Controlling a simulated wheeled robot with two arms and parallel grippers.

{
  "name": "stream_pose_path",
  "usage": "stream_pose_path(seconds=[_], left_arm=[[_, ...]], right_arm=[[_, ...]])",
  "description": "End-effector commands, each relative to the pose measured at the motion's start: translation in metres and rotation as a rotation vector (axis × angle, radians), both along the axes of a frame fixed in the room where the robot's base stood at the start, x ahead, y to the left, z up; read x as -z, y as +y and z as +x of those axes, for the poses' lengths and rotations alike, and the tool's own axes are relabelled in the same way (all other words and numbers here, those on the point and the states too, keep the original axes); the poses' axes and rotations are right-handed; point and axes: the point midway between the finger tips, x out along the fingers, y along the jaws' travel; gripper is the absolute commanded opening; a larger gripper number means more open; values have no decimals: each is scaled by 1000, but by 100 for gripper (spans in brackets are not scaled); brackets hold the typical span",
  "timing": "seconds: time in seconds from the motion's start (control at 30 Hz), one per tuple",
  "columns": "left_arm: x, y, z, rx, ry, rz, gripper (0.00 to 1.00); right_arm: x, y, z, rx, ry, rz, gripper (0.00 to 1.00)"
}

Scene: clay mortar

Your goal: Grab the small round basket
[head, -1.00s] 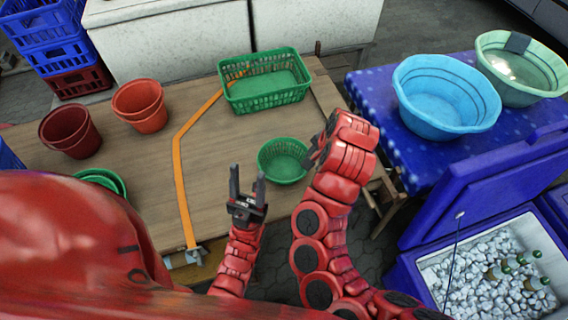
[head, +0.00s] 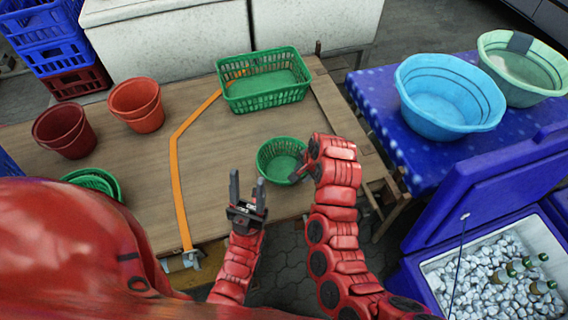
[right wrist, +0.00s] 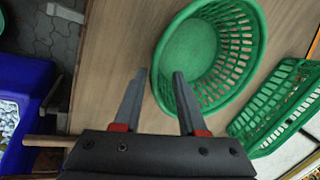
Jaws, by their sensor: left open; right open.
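The small round green basket (head: 281,160) sits upright on the wooden table, near its front right edge. It also shows large in the right wrist view (right wrist: 196,52). My right gripper (head: 303,168) is at the basket's right side in the head view, partly hidden by its own arm. In the right wrist view its open fingers (right wrist: 160,92) point at the near rim, one finger overlapping the rim in the picture; I cannot tell whether they touch. My left gripper (head: 248,192) is open and empty in front of the table edge, left of the basket.
A rectangular green basket (head: 264,103) stands behind on the wooden table (head: 215,155). Red pots (head: 137,108) and another green basket (head: 94,184) stand left. An orange strap (head: 174,165) crosses the table. A blue-covered table (head: 405,150) with basins (head: 447,123) and an ice-filled cooler (head: 480,260) are right.

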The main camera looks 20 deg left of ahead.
Motion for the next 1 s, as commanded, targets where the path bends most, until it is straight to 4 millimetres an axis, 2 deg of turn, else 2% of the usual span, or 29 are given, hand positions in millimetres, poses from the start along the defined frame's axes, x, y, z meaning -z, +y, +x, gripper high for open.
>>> stream_pose_path(seconds=[0.13,0.33,0.67,0.77,0.9,1.0], left_arm=[[-14,0,0,0,0,0,50],[-18,0,0,0,0,0,50],[-18,0,0,0,0,0,50],[-18,0,0,0,0,0,50],[-18,0,0,0,0,0,50],[-18,0,0,0,0,0,50]], right_arm=[[14,3,3,-2,3,-2,41],[33,9,7,-3,0,-1,41],[39,10,8,-1,-1,1,41],[39,10,8,-1,-1,1,26],[39,10,8,-2,-1,0,1],[39,10,8,-2,-1,0,0]])
